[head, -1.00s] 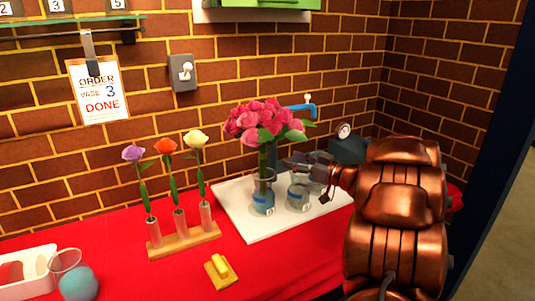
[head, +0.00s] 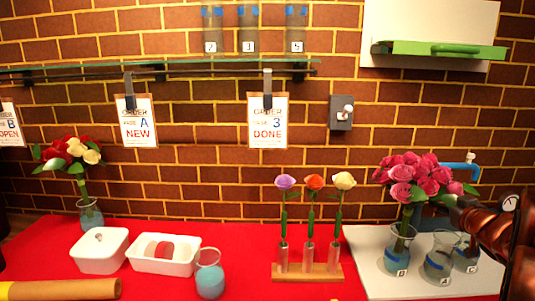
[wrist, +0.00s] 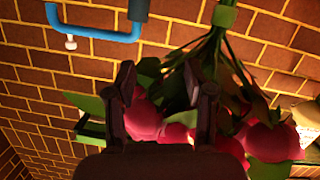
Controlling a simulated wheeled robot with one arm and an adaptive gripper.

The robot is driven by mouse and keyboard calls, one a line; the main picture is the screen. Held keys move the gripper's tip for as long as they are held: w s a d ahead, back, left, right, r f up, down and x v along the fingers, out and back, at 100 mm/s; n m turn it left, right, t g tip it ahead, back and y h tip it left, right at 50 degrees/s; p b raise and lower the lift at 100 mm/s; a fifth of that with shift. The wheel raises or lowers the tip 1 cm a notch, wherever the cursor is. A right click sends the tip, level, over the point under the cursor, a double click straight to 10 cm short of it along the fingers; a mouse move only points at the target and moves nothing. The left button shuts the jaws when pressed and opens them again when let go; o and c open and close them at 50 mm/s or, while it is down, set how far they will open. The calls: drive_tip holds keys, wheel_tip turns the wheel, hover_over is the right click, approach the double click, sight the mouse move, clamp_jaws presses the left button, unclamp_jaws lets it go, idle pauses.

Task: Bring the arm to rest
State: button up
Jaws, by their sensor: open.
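My copper arm enters at the right edge of the head view. Its dark gripper (head: 458,207) is beside the pink rose bouquet (head: 425,178), low on its right side. In the wrist view my gripper (wrist: 163,88) has its two fingers spread wide apart. Pink roses (wrist: 265,142) and leaves appear upside down beyond and between the fingers; I cannot tell whether they touch. The bouquet stands upright in a glass vase (head: 399,250) with blue liquid on the white board (head: 375,268).
Two more vases (head: 441,258) stand on the board below my gripper. A blue tap (head: 458,165) is on the brick wall behind. A wooden rack (head: 307,272) holds three single roses. White tubs (head: 100,250) and another bouquet (head: 75,155) are at left.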

drive_tip(key=s+a+f+g+y+p, duration=0.1)
drive_tip(key=s+a+g+p, duration=0.3)
drive_tip(key=s+a, duration=1.3)
drive_tip(key=s+a+f+m+g+y+p, duration=0.1)
drive_tip(key=s+a+f+g+p, duration=0.3)
drive_tip(key=s+a+g, duration=0.9)
drive_tip(key=s+a, duration=0.4)
drive_tip(key=s, duration=0.6)
drive_tip(key=shift+s, duration=0.4)
